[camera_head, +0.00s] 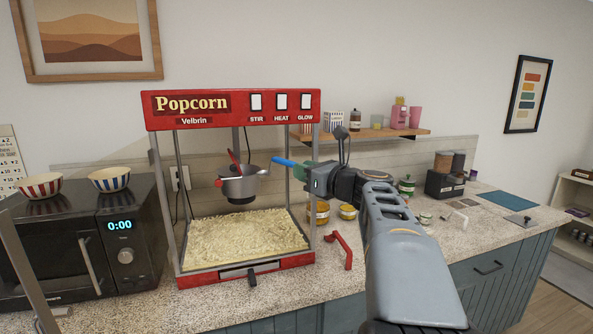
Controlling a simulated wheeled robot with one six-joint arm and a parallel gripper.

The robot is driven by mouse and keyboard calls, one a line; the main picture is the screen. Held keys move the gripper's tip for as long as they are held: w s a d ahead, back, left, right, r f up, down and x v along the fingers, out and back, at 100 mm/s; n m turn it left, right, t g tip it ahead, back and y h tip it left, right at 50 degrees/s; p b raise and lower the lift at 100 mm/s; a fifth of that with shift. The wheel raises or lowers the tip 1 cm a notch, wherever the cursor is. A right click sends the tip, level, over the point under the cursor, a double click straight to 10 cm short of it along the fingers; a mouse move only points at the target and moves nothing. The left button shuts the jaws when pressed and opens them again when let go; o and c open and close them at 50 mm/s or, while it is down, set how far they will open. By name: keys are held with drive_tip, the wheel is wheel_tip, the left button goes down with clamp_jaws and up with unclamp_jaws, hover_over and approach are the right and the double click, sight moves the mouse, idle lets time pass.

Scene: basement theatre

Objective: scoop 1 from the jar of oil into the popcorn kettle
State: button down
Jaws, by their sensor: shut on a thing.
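The popcorn kettle (240,187) is a grey metal pot hanging inside the red popcorn machine (232,107), with a red lever-like part rising from its top. My gripper (303,170) is at the machine's right side, right of the kettle. It is shut on a blue-handled tool (284,162), which looks like the scoop. The tool points left toward the kettle; its far end is small and hard to tell from the kettle's metal, and its contents cannot be seen. Two yellowish jars, a taller one (321,213) and a lower one (347,212), stand on the counter; I cannot tell which holds oil.
Popcorn (245,238) covers the machine's floor. Its front right post (312,200) stands close to my gripper. A red handle-like piece (341,249) lies on the counter. A microwave (85,245) with two striped bowls is at left. Canisters (447,180) stand at right.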

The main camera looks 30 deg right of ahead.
drive_tip(key=shift+v, duration=2.75)
